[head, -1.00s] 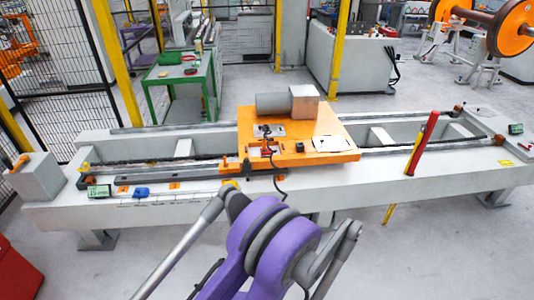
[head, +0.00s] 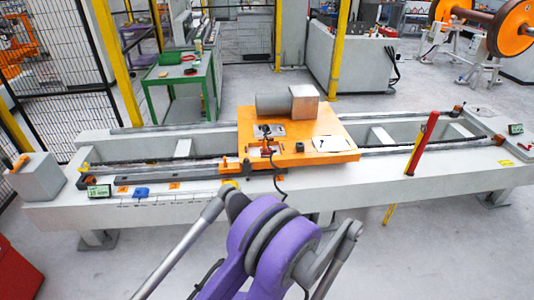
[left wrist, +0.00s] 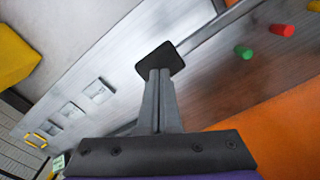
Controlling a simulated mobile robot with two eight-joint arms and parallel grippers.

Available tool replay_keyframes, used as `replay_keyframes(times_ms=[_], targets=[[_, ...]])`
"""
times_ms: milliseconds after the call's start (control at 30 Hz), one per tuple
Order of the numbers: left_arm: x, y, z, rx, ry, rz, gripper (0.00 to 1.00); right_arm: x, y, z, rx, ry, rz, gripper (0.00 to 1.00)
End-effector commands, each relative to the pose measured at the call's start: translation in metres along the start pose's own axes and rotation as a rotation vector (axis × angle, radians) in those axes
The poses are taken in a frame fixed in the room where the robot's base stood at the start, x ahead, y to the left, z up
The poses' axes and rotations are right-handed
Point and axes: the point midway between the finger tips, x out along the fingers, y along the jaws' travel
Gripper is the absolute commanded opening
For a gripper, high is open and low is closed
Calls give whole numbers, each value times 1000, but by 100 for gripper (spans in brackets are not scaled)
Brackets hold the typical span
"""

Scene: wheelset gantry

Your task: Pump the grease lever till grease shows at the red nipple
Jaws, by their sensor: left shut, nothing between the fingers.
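In the left wrist view my left gripper (left wrist: 160,76) is shut and empty, its two grey fingers together. Their tips overlap a black square pad (left wrist: 156,60); I cannot tell whether they touch it. A grey bar (left wrist: 217,25) runs from near the pad to the upper right, and this looks like the grease lever. A red nipple (left wrist: 283,30) and a green nipple (left wrist: 244,52) stand on the grey surface to the right. I cannot make out grease at the red one. My right gripper is in neither view.
The long grey bench (head: 340,199) carries an orange carriage (head: 327,130) with a grey motor-like cylinder and block. A red post (head: 424,140) stands at its right. A green cart (head: 180,77) and mesh fence are behind. Orange surface (left wrist: 270,125) lies close right of the left gripper.

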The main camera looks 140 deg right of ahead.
Motion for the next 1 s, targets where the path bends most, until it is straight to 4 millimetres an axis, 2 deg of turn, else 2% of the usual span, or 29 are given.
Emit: replay_keyframes(times_ms=[267, 1000], targets=[[2, 0, 0, 0, 0, 0, 0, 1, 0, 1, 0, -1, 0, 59], [46, 0, 0, 0, -2, -1, 0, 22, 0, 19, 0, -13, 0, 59]])
